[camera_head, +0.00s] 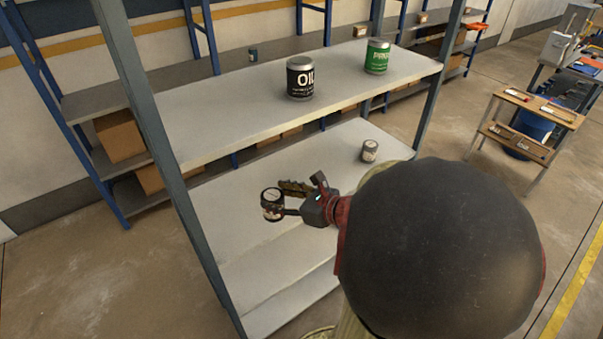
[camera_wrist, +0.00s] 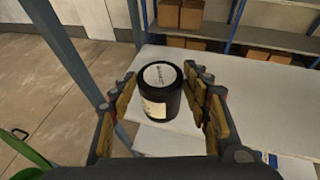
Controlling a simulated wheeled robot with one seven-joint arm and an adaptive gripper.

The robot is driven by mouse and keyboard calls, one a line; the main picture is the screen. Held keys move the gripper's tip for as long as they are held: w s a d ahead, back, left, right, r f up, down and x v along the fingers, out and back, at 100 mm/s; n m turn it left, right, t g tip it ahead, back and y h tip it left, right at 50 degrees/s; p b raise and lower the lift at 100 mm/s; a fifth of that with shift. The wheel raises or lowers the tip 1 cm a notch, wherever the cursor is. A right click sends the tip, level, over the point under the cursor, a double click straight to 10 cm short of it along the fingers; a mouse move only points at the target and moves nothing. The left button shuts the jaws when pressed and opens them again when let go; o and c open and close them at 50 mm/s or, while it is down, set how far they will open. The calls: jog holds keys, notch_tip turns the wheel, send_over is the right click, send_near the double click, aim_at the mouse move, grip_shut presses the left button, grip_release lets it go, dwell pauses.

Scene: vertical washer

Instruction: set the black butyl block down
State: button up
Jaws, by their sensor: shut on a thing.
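The black butyl block (camera_head: 272,207) is a short black cylinder with a pale label and a pale top. My gripper (camera_head: 288,200) is shut on it, over the left part of the lower shelf board (camera_head: 262,248). In the wrist view the block (camera_wrist: 160,104) stands upright between the fingers of my gripper (camera_wrist: 163,98), with the pale shelf board (camera_wrist: 255,100) behind and beside it. I cannot tell whether its base touches the board.
A small pale-labelled can (camera_head: 369,151) stands at the right of the same board. The upper board (camera_head: 235,105) carries a black OIL can (camera_head: 300,78) and a green can (camera_head: 377,57). A grey rack post (camera_head: 165,150) rises to the left. The board between has free room.

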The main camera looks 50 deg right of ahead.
jog(key=shift+w+d+f+b, duration=0.75)
jog(key=shift+w+d+f, duration=0.9)
jog(key=shift+f, duration=0.5)
jog(key=shift+w+d+f+b, duration=0.75)
jog(key=shift+w+d+f, duration=0.85)
jog(key=shift+f, duration=0.5)
jog(key=shift+w+d+f+b, duration=0.75)
jog(key=shift+w+d+f, duration=0.7)
jog(key=shift+d+f, duration=0.55)
jog(key=shift+a+f, duration=0.2)
jog(key=shift+f, duration=0.1)
jog(key=o, duration=1.3)
jog(key=shift+o, duration=0.5)
